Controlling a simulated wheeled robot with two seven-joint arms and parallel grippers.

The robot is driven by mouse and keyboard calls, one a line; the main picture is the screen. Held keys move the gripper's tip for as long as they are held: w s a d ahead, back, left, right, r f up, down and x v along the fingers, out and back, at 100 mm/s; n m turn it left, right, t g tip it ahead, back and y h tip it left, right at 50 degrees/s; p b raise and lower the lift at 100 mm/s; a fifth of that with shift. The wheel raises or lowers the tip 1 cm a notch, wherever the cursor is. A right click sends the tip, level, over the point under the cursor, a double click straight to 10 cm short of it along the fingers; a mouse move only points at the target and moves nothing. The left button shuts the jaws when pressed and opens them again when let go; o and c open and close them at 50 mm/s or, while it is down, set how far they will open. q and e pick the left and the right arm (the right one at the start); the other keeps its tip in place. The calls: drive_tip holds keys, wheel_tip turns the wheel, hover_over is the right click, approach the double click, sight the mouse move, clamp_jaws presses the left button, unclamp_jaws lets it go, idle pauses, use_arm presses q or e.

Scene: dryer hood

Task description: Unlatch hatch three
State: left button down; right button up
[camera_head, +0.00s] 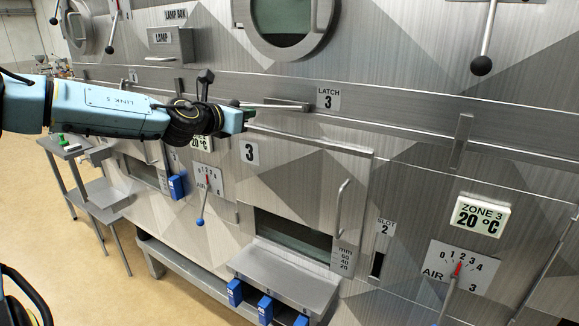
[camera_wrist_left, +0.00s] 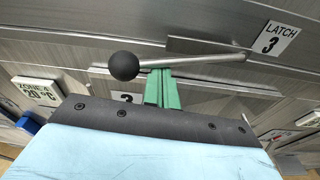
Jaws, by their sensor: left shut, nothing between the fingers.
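The latch 3 lever (camera_head: 280,106) is a thin metal rod lying nearly level beside the "LATCH 3" label (camera_head: 328,98). In the left wrist view its black ball knob (camera_wrist_left: 124,65) is at the rod's left end. In the head view the knob is not clearly seen near my gripper. My left gripper (camera_head: 248,116) is shut and empty at the lever's left part. Its green fingertips (camera_wrist_left: 163,74) are right by the rod, just right of the knob; I cannot tell whether they touch. Hatch three (camera_head: 300,165) is the panel below, with a "3" label and a window; it looks shut.
A curved handle (camera_head: 341,206) stands out from the hatch. A ledge (camera_head: 285,275) with blue blocks below it juts out under the window. A long metal rail (camera_head: 420,118) runs across the hood. A zone 3 display (camera_head: 481,216) and an air lever are at right.

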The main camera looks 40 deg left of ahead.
use_arm(q)
drive_tip(key=shift+r, duration=0.35)
idle(0.3)
wheel_tip(320, 180, down, 5)
drive_tip(key=b, duration=0.4)
drive_tip(key=s+r, duration=0.2)
drive_tip(key=s, duration=0.7)
drive_tip(key=shift+d, duration=0.2)
drive_tip(key=shift+s, duration=0.1)
idle(0.4)
